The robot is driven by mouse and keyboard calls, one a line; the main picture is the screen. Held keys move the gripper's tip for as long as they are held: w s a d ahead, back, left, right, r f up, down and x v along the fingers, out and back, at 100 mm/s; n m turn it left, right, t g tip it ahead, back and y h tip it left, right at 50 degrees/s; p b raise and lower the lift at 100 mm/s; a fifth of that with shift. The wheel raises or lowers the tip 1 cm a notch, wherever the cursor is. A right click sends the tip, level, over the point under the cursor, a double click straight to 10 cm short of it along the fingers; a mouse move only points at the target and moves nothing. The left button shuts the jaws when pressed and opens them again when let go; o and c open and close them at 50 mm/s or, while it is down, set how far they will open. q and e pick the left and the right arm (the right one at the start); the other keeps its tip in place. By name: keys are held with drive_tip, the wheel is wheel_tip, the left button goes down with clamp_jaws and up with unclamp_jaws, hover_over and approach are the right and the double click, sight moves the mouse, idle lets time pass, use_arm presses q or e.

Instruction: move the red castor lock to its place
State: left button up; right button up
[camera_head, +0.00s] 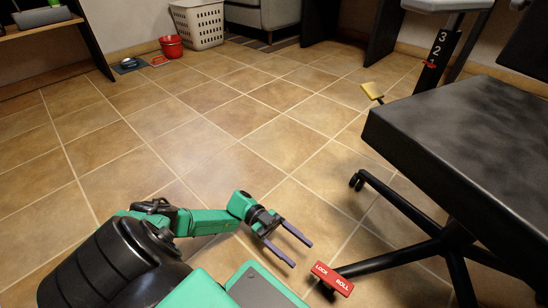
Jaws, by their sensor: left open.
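The red castor lock (332,279) is a small red tab marked "LOCK" and "ROLL". It sits at the end of a black leg of the office chair (470,150), low in the picture, right of centre. My left gripper (302,254) is open and empty, with its two purple-grey fingers pointing down and right. The fingertips are a little up and left of the red tab and look apart from it. The castor wheel under the tab is mostly hidden. My right gripper is not in view.
The black chair seat fills the right side above its black base legs. A yellow paddle-shaped lever (372,91) sticks out beside the seat. A white basket (198,23) and a red pot (171,46) stand far back. The tiled floor (210,120) is clear in the middle.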

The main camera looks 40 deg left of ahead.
use_arm(q)
drive_tip(key=a+b, duration=0.1)
drive_tip(key=a, duration=0.7)
drive_tip(key=shift+w+f, duration=0.15)
drive_tip(key=shift+w, duration=0.1)
